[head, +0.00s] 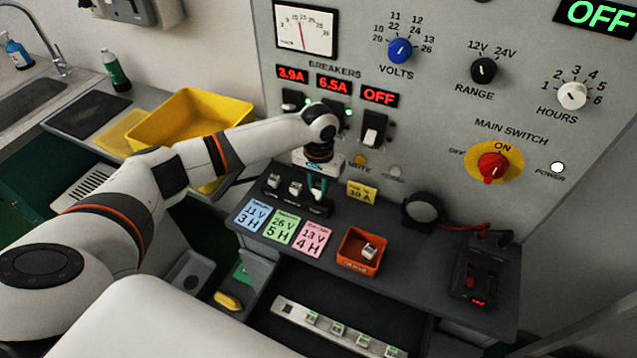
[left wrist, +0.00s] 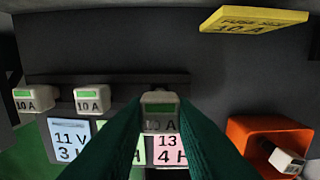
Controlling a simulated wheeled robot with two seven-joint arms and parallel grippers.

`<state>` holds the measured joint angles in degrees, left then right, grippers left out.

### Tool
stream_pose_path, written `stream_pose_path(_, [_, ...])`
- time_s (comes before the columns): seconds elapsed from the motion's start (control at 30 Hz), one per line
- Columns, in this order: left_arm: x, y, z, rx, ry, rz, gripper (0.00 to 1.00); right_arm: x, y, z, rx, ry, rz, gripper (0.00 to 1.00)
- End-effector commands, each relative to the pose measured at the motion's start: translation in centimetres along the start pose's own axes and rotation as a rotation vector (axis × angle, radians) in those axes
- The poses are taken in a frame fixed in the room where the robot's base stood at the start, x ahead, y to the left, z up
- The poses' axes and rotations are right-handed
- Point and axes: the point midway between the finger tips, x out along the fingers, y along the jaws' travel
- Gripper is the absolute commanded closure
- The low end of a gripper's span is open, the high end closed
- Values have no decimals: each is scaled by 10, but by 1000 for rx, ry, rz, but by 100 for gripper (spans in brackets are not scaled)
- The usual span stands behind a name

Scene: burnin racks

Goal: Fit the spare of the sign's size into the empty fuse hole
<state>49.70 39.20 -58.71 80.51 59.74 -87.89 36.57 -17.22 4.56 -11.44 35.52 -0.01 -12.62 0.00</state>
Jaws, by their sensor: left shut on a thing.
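My left gripper (head: 317,186) is at the right end of the black fuse rack (head: 285,203). In the left wrist view its green fingers (left wrist: 160,122) are shut on a white fuse (left wrist: 160,108) with a green window, marked 10 A. This fuse is over the rack's right end, in line with two other 10 A fuses (left wrist: 35,98) (left wrist: 92,98). I cannot tell whether it is seated; the hole beneath is hidden. The yellow sign (head: 361,191) reads 10 A. Another white fuse (head: 369,250) lies in the orange tray (head: 350,262). My right gripper is not in view.
Blue, green and pink cards (head: 283,229) lie in front of the rack. A strip with several spare fuses (head: 335,330) lies in the open drawer. A round black piece (head: 422,210) and a black meter box (head: 480,270) stand right. The panel rises behind.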

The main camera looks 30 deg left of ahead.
Motion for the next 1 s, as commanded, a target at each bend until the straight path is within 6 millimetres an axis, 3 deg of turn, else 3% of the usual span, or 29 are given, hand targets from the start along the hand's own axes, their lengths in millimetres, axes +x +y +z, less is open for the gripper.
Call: stream_pose_path(1.0, [3, 0, 0, 0, 0, 0, 92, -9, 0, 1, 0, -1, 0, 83])
